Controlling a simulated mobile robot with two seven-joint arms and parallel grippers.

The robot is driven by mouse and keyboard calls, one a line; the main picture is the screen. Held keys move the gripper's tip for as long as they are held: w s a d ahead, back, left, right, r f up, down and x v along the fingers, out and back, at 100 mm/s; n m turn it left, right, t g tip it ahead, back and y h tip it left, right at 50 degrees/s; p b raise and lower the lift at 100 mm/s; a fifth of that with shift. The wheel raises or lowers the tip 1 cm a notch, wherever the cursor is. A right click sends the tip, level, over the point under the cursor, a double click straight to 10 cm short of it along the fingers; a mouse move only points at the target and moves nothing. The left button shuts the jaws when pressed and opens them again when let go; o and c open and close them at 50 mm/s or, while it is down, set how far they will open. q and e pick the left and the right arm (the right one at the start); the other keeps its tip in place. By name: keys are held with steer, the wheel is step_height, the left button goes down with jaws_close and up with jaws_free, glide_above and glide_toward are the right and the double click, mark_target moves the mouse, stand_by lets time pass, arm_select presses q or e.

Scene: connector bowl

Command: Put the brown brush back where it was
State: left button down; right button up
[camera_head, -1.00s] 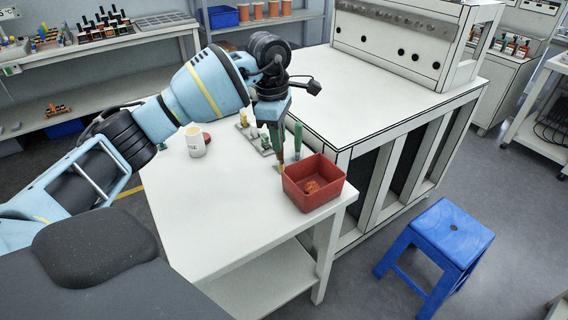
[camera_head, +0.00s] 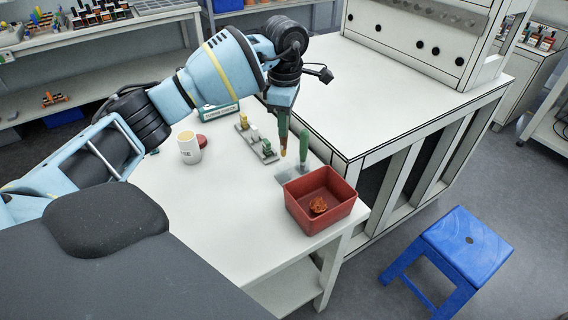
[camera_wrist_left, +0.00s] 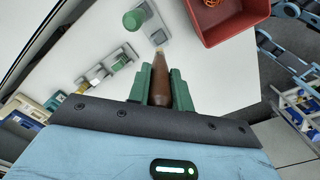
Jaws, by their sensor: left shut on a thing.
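My left gripper (camera_head: 285,112) is shut on the brown brush (camera_head: 283,140), which hangs roughly upright, tip down, behind the red bin. In the left wrist view the brush (camera_wrist_left: 159,90) sits between the green fingers, its pale tip near a grey holder block (camera_wrist_left: 154,22). A green-handled tool (camera_head: 304,148) stands upright in the grey holder (camera_head: 285,174), right beside the brush; its top also shows in the left wrist view (camera_wrist_left: 132,19). I cannot tell whether the brush tip touches the holder. My right gripper is out of view.
The red bin (camera_head: 335,212) with an orange item inside stands at the table's right front corner. A grey strip with small connectors (camera_head: 257,143) lies left of the brush. A white mug (camera_head: 190,150) stands further left. The front of the white table (camera_head: 230,215) is clear.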

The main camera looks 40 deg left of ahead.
mark_target(285, 143)
arm_select(q)
steer(key=shift+f, duration=4.25)
steer(key=shift+f, duration=0.1)
steer(key=c, duration=1.3)
jaws_free()
steer(key=shift+o, duration=0.2)
step_height(285, 143, up, 12)
steer(key=shift+r, duration=0.1)
